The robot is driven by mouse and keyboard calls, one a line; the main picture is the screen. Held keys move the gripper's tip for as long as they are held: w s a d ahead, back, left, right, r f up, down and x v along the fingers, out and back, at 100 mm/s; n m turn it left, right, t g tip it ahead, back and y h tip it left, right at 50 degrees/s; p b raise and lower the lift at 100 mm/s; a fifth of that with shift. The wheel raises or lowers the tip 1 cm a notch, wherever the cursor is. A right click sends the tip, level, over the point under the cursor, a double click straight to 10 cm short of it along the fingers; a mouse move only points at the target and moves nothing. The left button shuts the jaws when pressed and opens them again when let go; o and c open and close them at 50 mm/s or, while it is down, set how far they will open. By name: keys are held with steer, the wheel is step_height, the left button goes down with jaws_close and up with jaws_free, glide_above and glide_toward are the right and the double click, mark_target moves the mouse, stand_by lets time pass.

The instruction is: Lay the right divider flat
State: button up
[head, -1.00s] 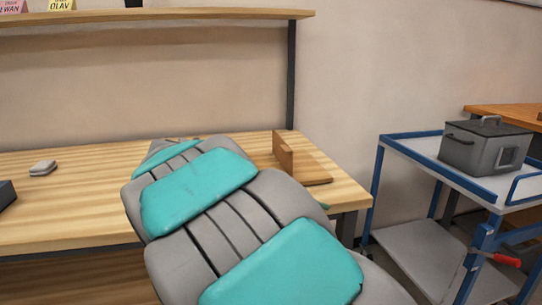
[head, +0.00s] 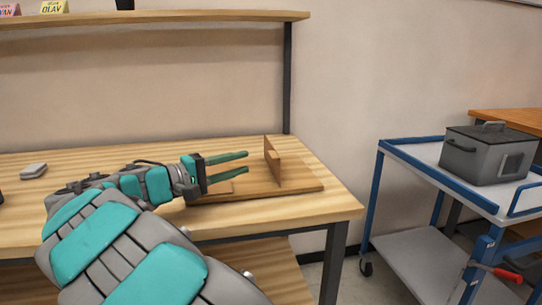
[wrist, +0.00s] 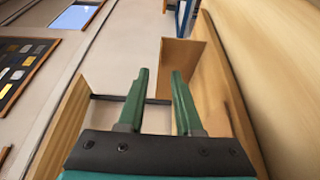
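The right divider (head: 273,161) is a thin wooden panel standing upright on a flat wooden base board (head: 302,188) near the right end of the workbench. My gripper (head: 247,163) is open and empty, left of the divider. Its two green fingers point right toward the panel, with a small gap seen between tips and panel. In the wrist view, the divider (wrist: 184,55) is a brown panel beyond the tips of my open gripper (wrist: 160,72). A flat wooden piece (head: 221,187) lies on the board's left part, partly hidden by my gripper.
The workbench (head: 325,208) has a shelf (head: 200,18) above its back and a post (head: 287,80) behind the board. A small grey object (head: 34,171) lies at the left. A blue-framed cart (head: 425,155) with a grey box (head: 488,155) stands at the right, across a gap.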

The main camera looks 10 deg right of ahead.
steer(key=x, duration=0.7)
steer(key=shift+d+p, duration=0.25)
steer(key=shift+p, duration=0.15)
steer(key=shift+c, duration=0.3)
jaws_close()
stand_by(0.7)
